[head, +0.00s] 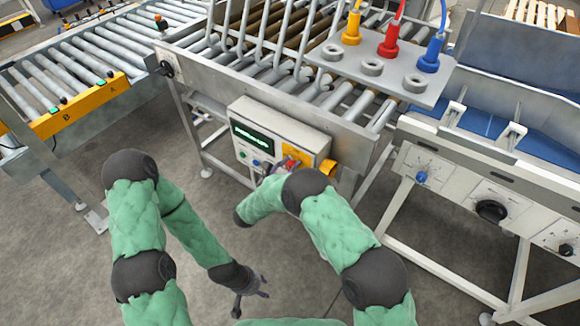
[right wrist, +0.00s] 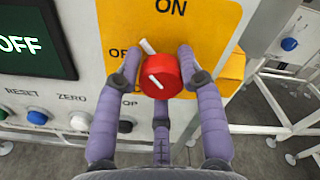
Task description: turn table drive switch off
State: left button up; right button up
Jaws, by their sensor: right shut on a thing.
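The table drive switch is a red round knob (right wrist: 161,76) with white marks, on a yellow plate (right wrist: 200,20) lettered ON above and a partly covered "OF" at its left. My right gripper (right wrist: 158,58) is shut on the knob, with a finger at either side and a third below. In the head view the red knob (head: 291,164) shows at the right of the control box (head: 262,125), and my right wrist hides most of the gripper. A display (right wrist: 30,38) beside it reads OFF. My left gripper (head: 252,298) hangs low over the floor, open and empty.
Buttons labelled RESET and ZERO (right wrist: 80,121) sit left of the knob. A roller conveyor (head: 290,60) rises behind the box. A machine with a black knob (head: 491,211) stands at right, and another roller conveyor (head: 75,70) at left. The floor between is clear.

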jog(key=n, duration=0.3)
jog(key=r+n, duration=0.1)
jog(key=n, duration=0.1)
jog(key=shift+w+a+p, duration=0.1)
jog(key=shift+w+p, duration=0.15)
jog(key=shift+p, duration=0.15)
jog(key=shift+f+n+p, duration=0.1)
jog(key=shift+n+p, duration=0.2)
jog(key=shift+n, duration=2)
jog(key=o, duration=1.1)
jog(key=shift+a+f, duration=0.15)
jog(key=shift+o, duration=0.2)
jog(key=shift+f, duration=0.15)
jog(key=shift+s, duration=0.1)
